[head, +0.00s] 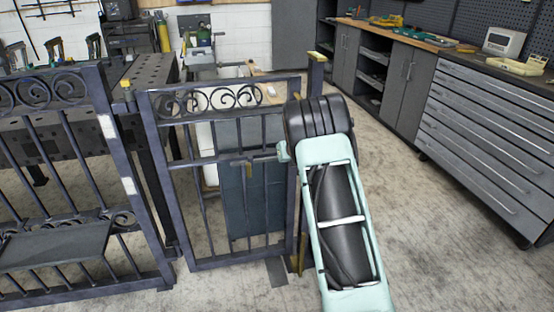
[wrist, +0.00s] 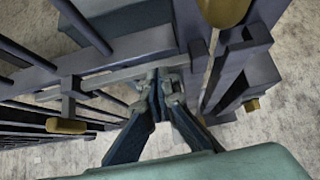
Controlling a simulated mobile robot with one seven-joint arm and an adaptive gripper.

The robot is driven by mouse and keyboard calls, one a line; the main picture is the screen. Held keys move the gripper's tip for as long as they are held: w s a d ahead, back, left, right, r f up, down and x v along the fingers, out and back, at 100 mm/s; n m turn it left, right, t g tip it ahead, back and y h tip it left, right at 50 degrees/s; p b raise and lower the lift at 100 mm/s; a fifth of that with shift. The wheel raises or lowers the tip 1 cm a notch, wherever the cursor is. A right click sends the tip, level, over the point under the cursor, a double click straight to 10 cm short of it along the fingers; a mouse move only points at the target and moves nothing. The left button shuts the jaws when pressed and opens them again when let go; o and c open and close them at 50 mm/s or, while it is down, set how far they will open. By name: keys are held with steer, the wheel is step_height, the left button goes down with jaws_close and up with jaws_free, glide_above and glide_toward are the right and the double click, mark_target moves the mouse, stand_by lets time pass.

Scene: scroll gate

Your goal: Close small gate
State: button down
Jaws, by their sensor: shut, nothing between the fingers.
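The small gate (head: 238,258) is a dark metal frame with scrollwork on top and vertical bars. It stands in the middle of the head view, its right side close to a post (head: 316,76) with a yellow cap. My arm covers part of that edge, so I cannot tell whether a gap is left there. In the wrist view, a horizontal grey bar (wrist: 120,75) crosses the gate, with a brass-coloured end piece (wrist: 66,126) near it. My gripper (wrist: 158,88) is shut and empty, its tips at the bar's right end; I cannot tell whether they touch it.
A larger scrollwork fence panel (head: 130,200) stands to the left. A dark perforated table (head: 150,70) is behind it. Grey drawer cabinets (head: 485,140) line the right side. The concrete floor (head: 420,240) between my arm and the cabinets is clear.

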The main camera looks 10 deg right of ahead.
steer(key=shift+w+d+r, duration=0.1)
steer(key=shift+w+r, duration=0.2)
steer(key=shift+w, duration=0.15)
steer(key=shift+s+f, duration=0.1)
